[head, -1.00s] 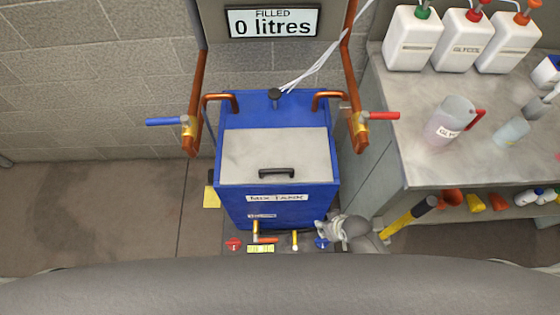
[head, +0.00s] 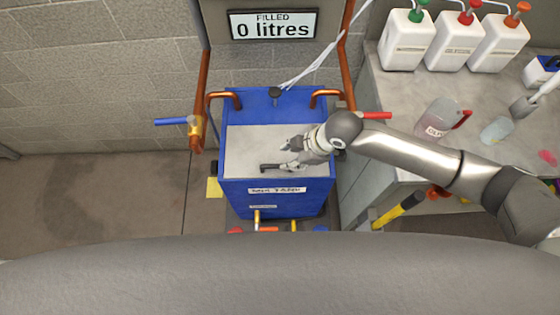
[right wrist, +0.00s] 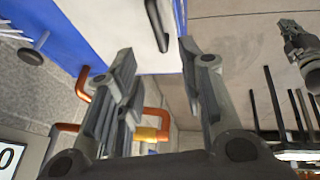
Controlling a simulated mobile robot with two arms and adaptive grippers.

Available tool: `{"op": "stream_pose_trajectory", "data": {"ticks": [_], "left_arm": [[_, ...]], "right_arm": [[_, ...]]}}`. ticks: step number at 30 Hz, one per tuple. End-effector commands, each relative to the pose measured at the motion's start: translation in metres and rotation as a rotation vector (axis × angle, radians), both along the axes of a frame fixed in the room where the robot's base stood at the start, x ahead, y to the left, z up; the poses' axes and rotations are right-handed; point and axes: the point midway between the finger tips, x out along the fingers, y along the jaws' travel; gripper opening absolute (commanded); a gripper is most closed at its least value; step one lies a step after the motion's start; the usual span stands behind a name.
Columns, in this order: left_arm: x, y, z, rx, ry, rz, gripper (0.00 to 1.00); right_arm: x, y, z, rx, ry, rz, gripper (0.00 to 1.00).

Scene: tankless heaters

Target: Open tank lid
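The blue mix tank (head: 285,201) stands against the wall. Its pale grey lid (head: 250,140) lies flat and shut, with a dark handle (head: 270,167) near the front edge. My right gripper (head: 288,155) hovers over the lid, just beside the handle's right end. In the right wrist view, my right gripper (right wrist: 156,58) has its fingers spread and empty. The handle (right wrist: 157,25) shows ahead, beyond the gap between them.
Copper pipes with a blue-handled valve (head: 180,122) and a red-handled valve (head: 376,115) flank the tank. A display (head: 273,25) reading 0 litres hangs above.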

Motion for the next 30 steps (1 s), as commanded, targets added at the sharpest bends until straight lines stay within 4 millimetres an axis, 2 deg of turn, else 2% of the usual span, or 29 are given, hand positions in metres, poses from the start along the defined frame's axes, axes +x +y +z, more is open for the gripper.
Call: {"op": "stream_pose_trajectory", "data": {"ticks": [3,8,24,30], "left_arm": [[0.000,0.000,0.001,0.000,0.000,0.000,0.00],[0.000,0.000,0.002,0.000,0.001,0.000,0.00],[-0.001,0.000,0.009,0.000,0.002,0.000,0.00],[-0.001,0.000,0.010,0.000,0.002,0.000,0.00]], "right_arm": [[0.003,-0.008,0.001,-0.022,-0.001,0.023,0.35],[0.004,-0.006,-0.007,-0.024,0.001,0.029,0.35],[0.017,0.024,-0.076,-0.024,0.001,0.028,0.35],[0.021,0.031,-0.092,-0.024,0.001,0.027,0.35]]}}
